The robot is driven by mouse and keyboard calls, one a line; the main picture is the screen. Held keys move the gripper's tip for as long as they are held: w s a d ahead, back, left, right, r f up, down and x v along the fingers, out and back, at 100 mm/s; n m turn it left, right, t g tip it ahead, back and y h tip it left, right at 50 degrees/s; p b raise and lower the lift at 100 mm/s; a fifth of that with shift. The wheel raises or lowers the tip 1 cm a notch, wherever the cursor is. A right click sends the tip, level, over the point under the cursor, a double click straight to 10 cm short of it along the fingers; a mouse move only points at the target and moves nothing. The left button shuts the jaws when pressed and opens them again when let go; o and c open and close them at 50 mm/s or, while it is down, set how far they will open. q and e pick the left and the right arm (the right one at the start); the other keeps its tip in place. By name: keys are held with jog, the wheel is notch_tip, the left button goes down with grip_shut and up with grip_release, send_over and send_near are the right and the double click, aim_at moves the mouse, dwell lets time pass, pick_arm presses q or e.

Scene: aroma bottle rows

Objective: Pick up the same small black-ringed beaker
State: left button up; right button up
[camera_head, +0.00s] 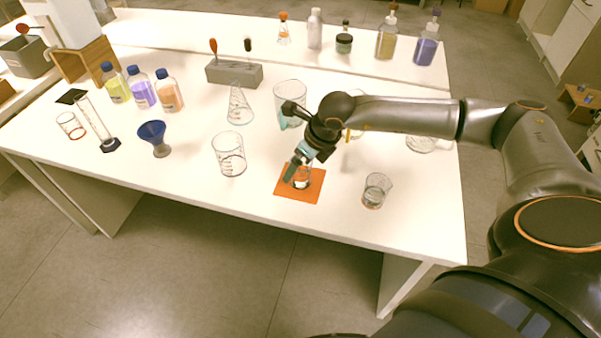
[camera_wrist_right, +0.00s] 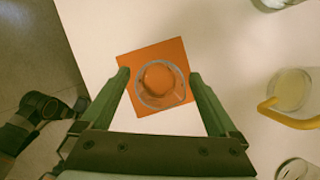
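A small clear glass beaker (camera_head: 302,181) stands upright on an orange square mat (camera_head: 285,190) near the table's front edge. Its lower rim looks dark, but the ring is hard to make out. My right gripper (camera_head: 297,168) reaches down over it. In the right wrist view, the two fingers of the right gripper (camera_wrist_right: 159,76) stand on either side of the beaker (camera_wrist_right: 160,84), with narrow gaps left and right. The gripper is open, and the beaker still rests on the mat (camera_wrist_right: 125,64). My left gripper does not show in the head view.
A small beaker (camera_head: 376,190) stands right of the mat, and a larger beaker (camera_head: 229,155) stands left. Behind are a big beaker (camera_head: 289,98) and a conical flask (camera_head: 240,106). A blue funnel (camera_head: 152,133) stands farther left. The table's front edge is close.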

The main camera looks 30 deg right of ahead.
grip_shut()
dwell(0.6)
jog(key=shift+r, duration=0.25)
jog(key=shift+r, duration=0.8)
jog(key=s+d+r+b, duration=0.1)
jog(key=s+d+r, duration=0.1)
jog(key=s+r, duration=0.9)
jog(key=shift+s+d, duration=0.25)
jog(key=shift+s, duration=1.1)
